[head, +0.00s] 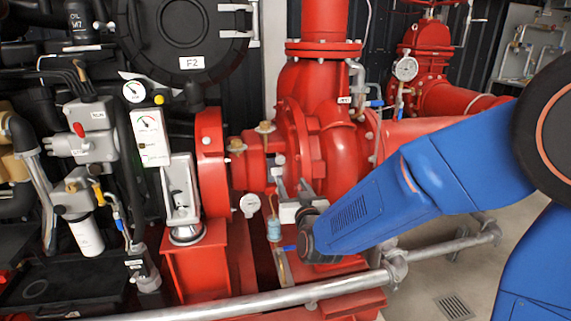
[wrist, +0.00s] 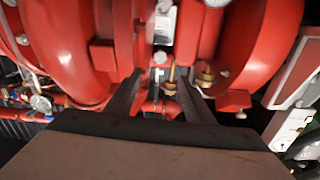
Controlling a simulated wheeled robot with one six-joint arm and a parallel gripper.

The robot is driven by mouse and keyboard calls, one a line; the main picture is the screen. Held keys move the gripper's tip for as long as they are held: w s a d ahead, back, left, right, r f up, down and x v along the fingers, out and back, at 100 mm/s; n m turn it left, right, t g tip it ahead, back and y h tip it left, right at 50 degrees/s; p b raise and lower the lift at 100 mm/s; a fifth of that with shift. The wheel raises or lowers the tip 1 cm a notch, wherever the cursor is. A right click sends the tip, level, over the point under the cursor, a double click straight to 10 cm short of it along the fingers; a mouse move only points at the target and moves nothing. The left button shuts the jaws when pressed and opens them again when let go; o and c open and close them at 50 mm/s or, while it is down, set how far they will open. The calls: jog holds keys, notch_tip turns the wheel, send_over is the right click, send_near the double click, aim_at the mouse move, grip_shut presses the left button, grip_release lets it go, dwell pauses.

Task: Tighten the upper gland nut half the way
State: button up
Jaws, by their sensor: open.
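The red pump (head: 335,150) stands in the middle of the head view. Between its casing and the bearing housing, a small pale metal fitting (head: 278,160) shows just above my gripper (head: 292,185). I cannot tell for sure whether this is the upper gland nut. In the wrist view a bright metal fitting (wrist: 160,57) lies ahead, between the lines of my two fingers. My gripper also shows there (wrist: 160,92), with its fingers apart and nothing seen between them. The gap to the fitting is hard to judge. The lower gland area is partly hidden by my gripper.
Brass fittings (head: 265,127) sit on the red housing, also near my right finger in the wrist view (wrist: 206,77). A grey pipe rail (head: 330,287) runs below.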

aim_at(281, 161)
jog(key=x, duration=1.5)
jog(key=shift+w+a+f, duration=0.1)
jog(key=shift+w, duration=0.3)
jog(key=c, duration=1)
